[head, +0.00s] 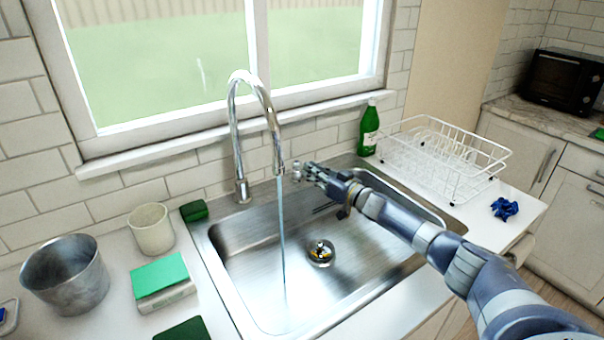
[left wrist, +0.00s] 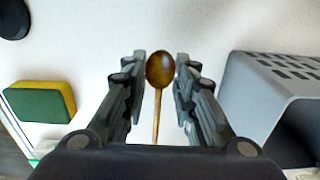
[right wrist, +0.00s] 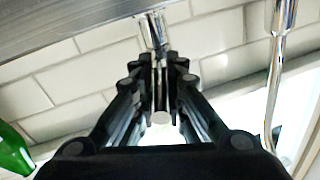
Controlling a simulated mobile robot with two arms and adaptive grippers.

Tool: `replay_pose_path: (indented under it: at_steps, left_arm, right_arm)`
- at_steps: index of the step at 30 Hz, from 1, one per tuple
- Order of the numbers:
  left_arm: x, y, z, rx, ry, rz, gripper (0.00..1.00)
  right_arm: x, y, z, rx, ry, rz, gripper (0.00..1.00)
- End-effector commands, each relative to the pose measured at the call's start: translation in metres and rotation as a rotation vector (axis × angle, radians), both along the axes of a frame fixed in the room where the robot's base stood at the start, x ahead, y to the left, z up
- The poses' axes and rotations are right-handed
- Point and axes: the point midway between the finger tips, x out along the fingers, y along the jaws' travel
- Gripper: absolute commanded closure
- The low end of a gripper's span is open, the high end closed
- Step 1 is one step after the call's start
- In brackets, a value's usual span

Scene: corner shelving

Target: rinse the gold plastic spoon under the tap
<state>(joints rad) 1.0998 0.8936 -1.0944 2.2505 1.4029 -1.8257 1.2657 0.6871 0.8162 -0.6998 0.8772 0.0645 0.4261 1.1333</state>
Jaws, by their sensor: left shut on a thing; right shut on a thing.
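The gold spoon (left wrist: 160,72) shows in the left wrist view, bowl up in the picture, its thin handle running down between the fingers. My left gripper (left wrist: 160,85) is shut on it; neither shows in the head view. The chrome tap (head: 240,130) arches over the steel sink (head: 250,275), and a thin stream of water (head: 281,230) falls from its spout into the basin. My right gripper (head: 308,172) is behind the basin, right of the spout. In the right wrist view it is shut on an upright chrome handle (right wrist: 150,30), partly hidden by the fingers.
Left of the sink stand a metal bucket (head: 65,275), a cream cup (head: 151,228) and a green-topped box (head: 160,279). A green bottle (head: 369,130) and white dish rack (head: 440,155) stand right. A sponge (left wrist: 40,103) and grey slotted box (left wrist: 270,95) flank my left gripper.

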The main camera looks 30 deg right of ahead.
Motion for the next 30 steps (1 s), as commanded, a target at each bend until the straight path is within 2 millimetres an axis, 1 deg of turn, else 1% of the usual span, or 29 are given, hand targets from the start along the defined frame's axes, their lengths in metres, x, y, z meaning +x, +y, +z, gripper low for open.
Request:
replay_pose_path:
  at_steps: [7,8,9,10,20,23,26,30]
  left_arm:
    - [0.0,0.0,0.0,0.0,0.0,0.0,0.81]
    - [0.0,0.0,0.0,0.0,0.0,0.0,0.81]
    - [0.0,0.0,0.0,0.0,0.0,0.0,0.81]
    - [0.0,0.0,0.0,0.0,0.0,0.0,0.81]
    - [0.0,0.0,0.0,0.0,0.0,0.0,0.81]
    - [0.0,0.0,0.0,0.0,0.0,0.0,0.81]
    - [0.0,0.0,0.0,0.0,0.0,0.0,0.81]
    - [0.0,0.0,0.0,0.0,0.0,0.0,0.81]
  right_arm:
    - [0.0,0.0,0.001,0.0,-0.001,-0.001,1.0]
    - [0.0,0.0,0.001,0.0,-0.001,-0.001,0.84]
    - [0.0,0.0,0.001,0.0,-0.001,-0.001,0.75]
    - [0.0,0.0,0.001,0.0,-0.001,-0.001,0.68]
    - [0.0,0.0,0.0,0.0,0.0,-0.001,0.68]
    - [-0.003,-0.001,-0.001,0.0,0.001,-0.002,0.68]
    - [-0.01,-0.003,-0.002,0.0,0.003,-0.002,0.68]
    - [-0.027,-0.006,-0.001,-0.001,0.003,0.0,0.68]
